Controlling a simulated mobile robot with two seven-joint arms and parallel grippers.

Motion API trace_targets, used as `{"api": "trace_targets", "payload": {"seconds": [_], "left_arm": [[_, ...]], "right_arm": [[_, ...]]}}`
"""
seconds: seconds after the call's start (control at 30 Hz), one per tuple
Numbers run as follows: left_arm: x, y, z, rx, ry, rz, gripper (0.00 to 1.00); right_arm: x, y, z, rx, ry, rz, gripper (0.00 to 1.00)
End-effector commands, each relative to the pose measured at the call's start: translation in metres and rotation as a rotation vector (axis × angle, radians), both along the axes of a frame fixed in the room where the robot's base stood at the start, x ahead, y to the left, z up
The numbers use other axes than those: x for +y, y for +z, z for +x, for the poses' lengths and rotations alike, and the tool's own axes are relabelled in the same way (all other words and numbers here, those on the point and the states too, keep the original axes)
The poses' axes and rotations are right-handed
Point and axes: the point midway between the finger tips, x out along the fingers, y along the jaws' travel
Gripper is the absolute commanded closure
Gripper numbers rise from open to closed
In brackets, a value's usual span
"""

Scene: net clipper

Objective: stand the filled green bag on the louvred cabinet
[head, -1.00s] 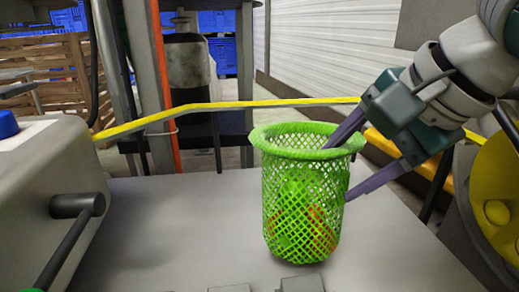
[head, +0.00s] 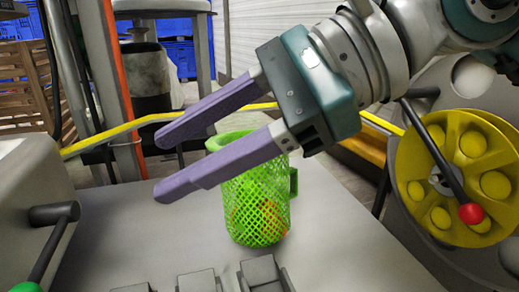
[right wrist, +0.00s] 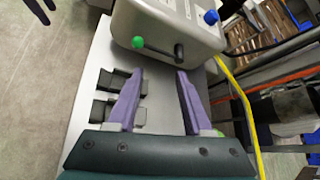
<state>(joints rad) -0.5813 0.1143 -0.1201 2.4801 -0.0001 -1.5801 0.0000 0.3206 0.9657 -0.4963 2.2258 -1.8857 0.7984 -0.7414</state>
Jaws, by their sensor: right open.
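The green mesh bag (head: 262,212) stands upright on a flat grey top (head: 330,240) in the head view, with green and red contents showing through its mesh. My right gripper (head: 165,165) is open and empty. Its two purple fingers point left and cross in front of the bag's rim, hiding much of its mouth. In the right wrist view, the open fingers (right wrist: 160,74) have nothing between them, and a sliver of green shows beside the right finger. I cannot make out a louvred cabinet for certain.
A grey machine housing with a lever (head: 55,214) is at the left. A yellow wheel (head: 450,178) with a red-knobbed lever is at the right. Small grey blocks (head: 200,280) line the front edge. A yellow rail (head: 100,140) runs behind.

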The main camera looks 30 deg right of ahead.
Motion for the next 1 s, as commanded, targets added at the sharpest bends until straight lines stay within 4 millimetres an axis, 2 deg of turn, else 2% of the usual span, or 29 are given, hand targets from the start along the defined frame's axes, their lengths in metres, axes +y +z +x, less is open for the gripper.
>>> {"api": "trace_targets", "payload": {"seconds": [0.03,0.07,0.1,0.13,0.17,0.2,0.27,0.33,0.37,0.4,0.47,0.5,0.57,0.6,0.7,0.83,0.9,1.0], "left_arm": [[0.0,0.0,0.0,0.0,0.0,0.0,0.5],[0.0,0.0,0.0,-0.001,-0.001,0.001,0.5],[0.0,0.0,0.0,-0.001,-0.001,0.001,0.5],[0.0,0.0,0.0,-0.001,-0.002,0.001,0.5],[0.001,0.0,0.0,-0.001,-0.001,0.002,0.5],[0.001,0.0,0.0,-0.001,-0.002,0.003,0.5],[0.001,0.0,0.0,-0.001,-0.003,0.004,0.5],[0.001,0.0,0.0,-0.001,-0.004,0.005,0.5],[0.001,0.0,0.0,-0.001,-0.004,0.005,0.5],[0.002,0.0,0.0,-0.002,-0.004,0.006,0.5],[0.002,0.0,0.0,-0.002,-0.005,0.008,0.5],[0.002,0.0,0.001,-0.002,-0.005,0.008,0.5],[0.002,0.0,0.001,-0.002,-0.006,0.009,0.5],[0.002,0.0,0.001,-0.002,-0.006,0.009,0.5],[0.002,0.0,0.001,-0.002,-0.006,0.009,0.5],[0.002,0.0,0.001,-0.001,-0.006,0.009,0.5],[0.002,0.0,0.001,-0.001,-0.005,0.009,0.5],[0.002,0.0,0.001,-0.002,-0.006,0.009,0.5]], "right_arm": [[0.032,0.028,-0.011,0.071,-0.013,0.278,0.49],[0.044,0.05,-0.014,0.12,-0.034,0.454,0.49],[0.051,0.079,-0.014,0.195,-0.077,0.697,0.49],[0.049,0.1,-0.012,0.258,-0.121,0.881,0.49],[0.042,0.118,-0.007,0.325,-0.172,1.063,0.49],[0.024,0.135,0.003,0.418,-0.256,1.299,0.49],[-0.013,0.142,0.021,0.562,-0.413,1.64,0.49],[-0.063,0.119,0.038,0.732,-0.646,2.012,0.49],[-0.083,0.1,0.041,0.804,-0.764,2.161,0.49],[-0.107,0.066,0.041,0.896,-0.939,2.347,0.49],[-0.131,0.007,0.026,1.022,-1.242,2.588,0.49],[-0.139,-0.031,0.009,-1.008,1.344,-2.51,0.49],[-0.14,-0.081,-0.023,-0.903,1.374,-2.2,0.49],[-0.135,-0.108,-0.047,-0.841,1.387,-2.021,0.49],[-0.118,-0.15,-0.101,-0.718,1.41,-1.677,0.49],[-0.099,-0.171,-0.145,-0.631,1.424,-1.43,0.49],[-0.094,-0.175,-0.156,-0.612,1.429,-1.374,0.49],[-0.093,-0.176,-0.159,-0.604,1.431,-1.355,0.49]]}}
